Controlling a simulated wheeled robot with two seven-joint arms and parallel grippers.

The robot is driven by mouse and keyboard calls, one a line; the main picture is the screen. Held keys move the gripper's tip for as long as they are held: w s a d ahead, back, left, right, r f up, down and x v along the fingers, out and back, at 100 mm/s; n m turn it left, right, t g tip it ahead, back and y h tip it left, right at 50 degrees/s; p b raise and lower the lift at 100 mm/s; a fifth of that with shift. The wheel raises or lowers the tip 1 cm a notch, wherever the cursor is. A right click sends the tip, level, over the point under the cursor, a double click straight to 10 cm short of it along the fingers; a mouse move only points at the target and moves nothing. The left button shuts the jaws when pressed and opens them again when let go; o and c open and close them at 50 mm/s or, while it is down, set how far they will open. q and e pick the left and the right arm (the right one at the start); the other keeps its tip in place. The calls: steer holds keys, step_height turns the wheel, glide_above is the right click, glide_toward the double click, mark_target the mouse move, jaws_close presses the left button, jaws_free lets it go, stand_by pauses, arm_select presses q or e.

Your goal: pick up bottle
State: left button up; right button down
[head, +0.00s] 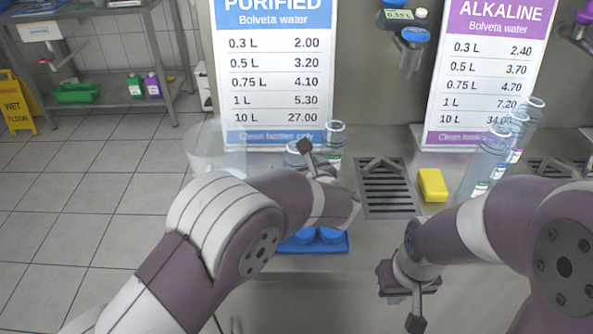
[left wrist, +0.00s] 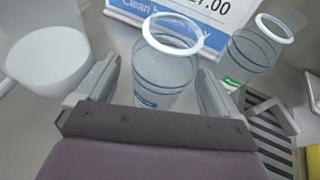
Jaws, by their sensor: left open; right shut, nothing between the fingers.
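A clear bottle (left wrist: 165,72) with a white rim and a blue label stands upright between the fingers of my left gripper (left wrist: 158,82) in the left wrist view. The gripper is open, with a visible gap to the bottle. In the head view my left gripper (head: 308,160) partly hides this bottle (head: 294,155). A second clear bottle (left wrist: 258,48) stands to its right, and it also shows in the head view (head: 335,141). More clear bottles (head: 484,165) stand in a row at the right. My right gripper (head: 414,300) is shut and empty over the counter front.
A price sign (head: 275,75) is behind. A drain grate (head: 388,190) and a yellow sponge (head: 432,185) lie to the right. A blue tray (head: 335,246) is at the counter's front.

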arm_select(q)
steer(key=shift+x, duration=0.95)
steer(key=shift+d, duration=0.1)
steer(key=c, duration=1)
steer(key=shift+r, duration=0.1)
